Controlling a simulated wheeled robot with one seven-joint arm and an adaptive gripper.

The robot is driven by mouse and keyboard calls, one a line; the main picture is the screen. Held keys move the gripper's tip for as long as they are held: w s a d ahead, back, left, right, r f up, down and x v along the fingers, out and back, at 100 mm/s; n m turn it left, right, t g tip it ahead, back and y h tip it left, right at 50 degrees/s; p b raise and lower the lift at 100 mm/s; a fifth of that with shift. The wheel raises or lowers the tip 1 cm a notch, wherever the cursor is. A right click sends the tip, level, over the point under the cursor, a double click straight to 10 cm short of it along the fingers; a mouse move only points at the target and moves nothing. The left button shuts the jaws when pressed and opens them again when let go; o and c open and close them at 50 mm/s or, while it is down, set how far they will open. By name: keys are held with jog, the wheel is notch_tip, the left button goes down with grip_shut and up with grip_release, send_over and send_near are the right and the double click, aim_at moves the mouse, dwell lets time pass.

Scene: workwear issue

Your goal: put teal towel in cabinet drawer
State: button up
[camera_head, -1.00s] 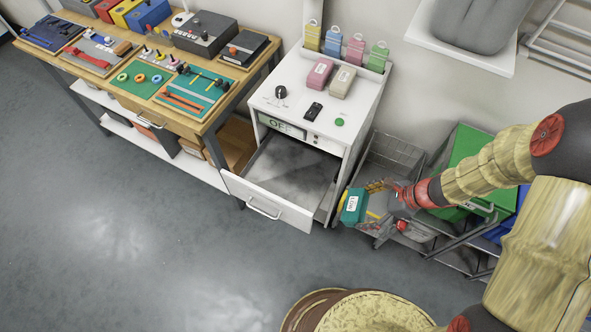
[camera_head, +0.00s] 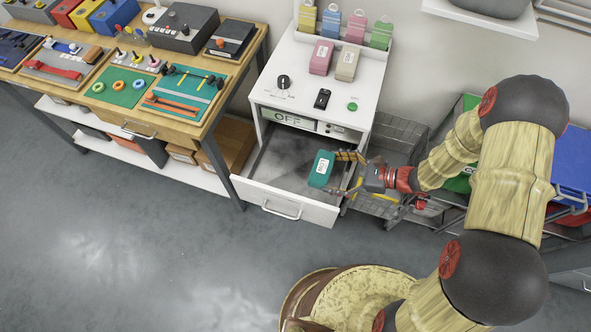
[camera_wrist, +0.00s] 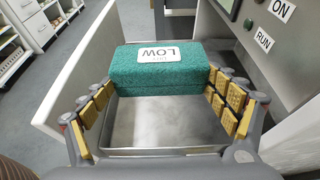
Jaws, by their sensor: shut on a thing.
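The teal towel (camera_head: 321,169) is a folded block with a white label. My gripper (camera_head: 347,171) is shut on it. In the wrist view the towel (camera_wrist: 160,70) sits between the yellow-padded fingers (camera_wrist: 160,92), its label reading LOW. The cabinet (camera_head: 318,92) is white, and its drawer (camera_head: 285,200) is pulled out with a grey, bare-looking floor. In the head view the towel appears over the right part of the open drawer. The wrist view shows the drawer floor (camera_wrist: 160,122) below and beyond the towel.
Pink and beige folded towels (camera_head: 346,64) lie on the cabinet top, with several coloured tags behind. A display on the cabinet front reads OFF. A wooden workbench (camera_head: 168,125) stands left. A wire cart (camera_head: 400,135) with bins is right of the cabinet. Floor in front is clear.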

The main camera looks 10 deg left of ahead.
jog(key=x, duration=0.2)
jog(key=b+x, duration=0.1)
jog(key=x, duration=0.1)
jog(key=b+x, duration=0.1)
jog(key=x, duration=0.2)
jog(key=shift+w+d+f, duration=0.15)
jog(key=shift+w+f, duration=0.05)
jog(key=shift+w, duration=0.1)
jog(key=b, duration=0.3)
send_over(298, 179)
jog(key=f, duration=0.5)
jog(key=shift+w+d+f, duration=0.1)
jog(key=shift+d+f, duration=0.1)
jog(key=shift+f, duration=0.15)
notch_tip(298, 179, down, 3)
jog(key=shift+a+f+b, duration=0.15)
jog(key=shift+f+b, duration=0.1)
jog(key=shift+b, duration=0.55)
jog(key=shift+r, duration=0.1)
jog(key=o, duration=1.2)
